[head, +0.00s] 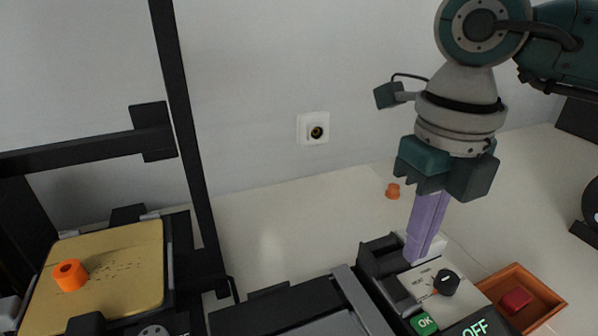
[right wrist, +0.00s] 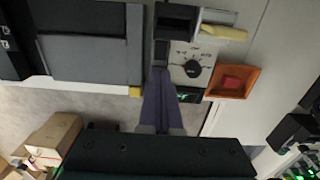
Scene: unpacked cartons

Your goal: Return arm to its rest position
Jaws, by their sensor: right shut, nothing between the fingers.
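My right gripper (head: 413,257) hangs down on its arm at the right of the head view, with its long purple fingers closed and empty. The fingertips are above or beside the back of the control panel (head: 424,284); whether they touch it I cannot tell. In the right wrist view the closed purple fingers (right wrist: 160,72) point at the panel side, left of the black knob (right wrist: 193,68). My left gripper is not in view.
A dark-framed machine has a gold plate (head: 120,250) bearing an orange cylinder (head: 70,275). An orange tray (head: 547,294) holds a red block (head: 515,300). A small orange piece (head: 393,191) lies on the pale table (head: 290,225). A cardboard box (right wrist: 55,138) shows in the wrist view.

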